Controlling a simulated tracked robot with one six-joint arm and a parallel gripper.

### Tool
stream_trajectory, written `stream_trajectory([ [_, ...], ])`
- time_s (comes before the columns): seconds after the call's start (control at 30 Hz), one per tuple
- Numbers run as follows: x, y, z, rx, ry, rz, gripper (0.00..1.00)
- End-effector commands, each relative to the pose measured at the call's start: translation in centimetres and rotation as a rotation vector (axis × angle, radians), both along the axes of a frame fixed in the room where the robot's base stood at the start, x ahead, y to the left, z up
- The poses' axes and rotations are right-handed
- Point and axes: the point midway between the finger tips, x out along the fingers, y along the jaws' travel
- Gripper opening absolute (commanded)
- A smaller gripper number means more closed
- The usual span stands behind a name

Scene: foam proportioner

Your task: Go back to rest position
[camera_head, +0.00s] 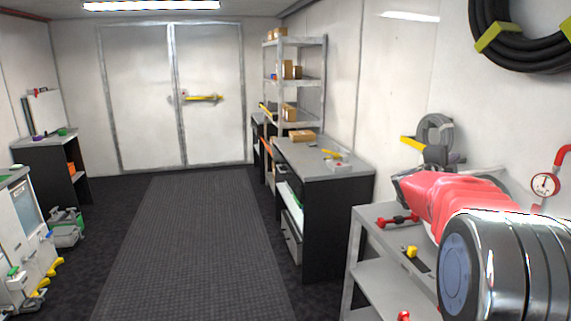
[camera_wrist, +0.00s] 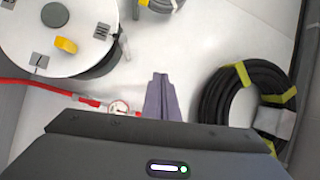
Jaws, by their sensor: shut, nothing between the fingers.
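My arm, red with a chrome joint, reaches in from the lower right of the head view, above a grey shelf bench (camera_head: 375,213). The end of the arm at about the bench's far side is partly hidden by its own links. In the wrist view my gripper (camera_wrist: 160,82) shows as narrow grey fingers, shut together with nothing between them. It points toward a pale wall and touches nothing that I can see.
A hose reel (camera_wrist: 90,25), a red pipe with a gauge (camera_wrist: 118,107) and a coiled black hose (camera_wrist: 217,100) lie around the gripper's view. The gauge (camera_head: 545,185) is close right of my arm. The floor mat (camera_head: 190,240) is clear.

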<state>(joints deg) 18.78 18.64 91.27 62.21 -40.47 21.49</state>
Motion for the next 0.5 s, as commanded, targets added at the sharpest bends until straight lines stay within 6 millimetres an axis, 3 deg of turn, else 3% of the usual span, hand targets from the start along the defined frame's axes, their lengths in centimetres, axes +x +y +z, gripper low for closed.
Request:
stream_trajectory([
  [0.2,0.4,8.2,2.1,-0.078,0.137,0.255,0.0],
  [0.5,-2.2,19.4,1.6,-0.203,0.357,0.577,0.0],
])
